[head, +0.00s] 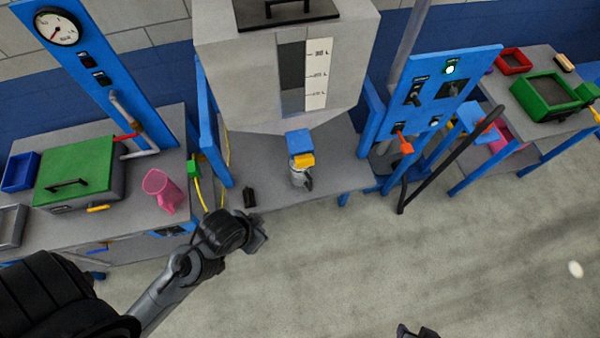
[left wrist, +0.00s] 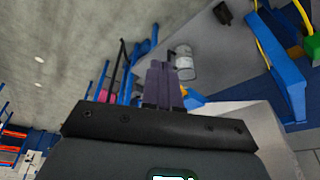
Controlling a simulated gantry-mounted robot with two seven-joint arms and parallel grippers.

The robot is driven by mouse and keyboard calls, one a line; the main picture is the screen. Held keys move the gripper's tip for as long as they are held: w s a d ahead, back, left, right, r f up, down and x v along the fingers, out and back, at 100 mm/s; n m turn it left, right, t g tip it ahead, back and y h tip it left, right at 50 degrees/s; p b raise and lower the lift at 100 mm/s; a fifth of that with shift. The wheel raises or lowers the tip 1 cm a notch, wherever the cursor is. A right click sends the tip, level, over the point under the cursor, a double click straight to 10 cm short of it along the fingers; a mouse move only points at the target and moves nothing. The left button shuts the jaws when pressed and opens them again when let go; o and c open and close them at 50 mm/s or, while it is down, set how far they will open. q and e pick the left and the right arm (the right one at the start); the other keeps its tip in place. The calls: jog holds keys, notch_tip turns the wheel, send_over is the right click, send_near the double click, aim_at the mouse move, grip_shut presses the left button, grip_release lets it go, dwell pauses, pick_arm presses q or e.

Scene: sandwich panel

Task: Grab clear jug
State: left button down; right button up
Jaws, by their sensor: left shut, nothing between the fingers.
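The clear jug (head: 298,177), greyish and see-through with a dark handle at its right, stands upright on the grey bench below the blue and yellow outlet of the hopper. The outlet covers part of its top in the head view. My left gripper (head: 261,232) is in front of the bench, to the lower left of the jug and apart from it. In the left wrist view its fingers (left wrist: 163,68) are together and empty, with the jug (left wrist: 184,64) just beyond them. A dark tip, probably my right gripper (head: 416,332), shows at the bottom edge; its jaws are unclear.
A small black object (head: 249,196) lies on the bench left of the jug. A pink jug (head: 160,190) stands on the left table by a green-lidded box (head: 77,172). A blue control panel (head: 433,88) and black bar (head: 452,160) stand right. The front floor is clear.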

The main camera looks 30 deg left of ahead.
pick_arm(q)
jog(key=c, duration=1.8)
grip_release()
jog(key=o, duration=0.8)
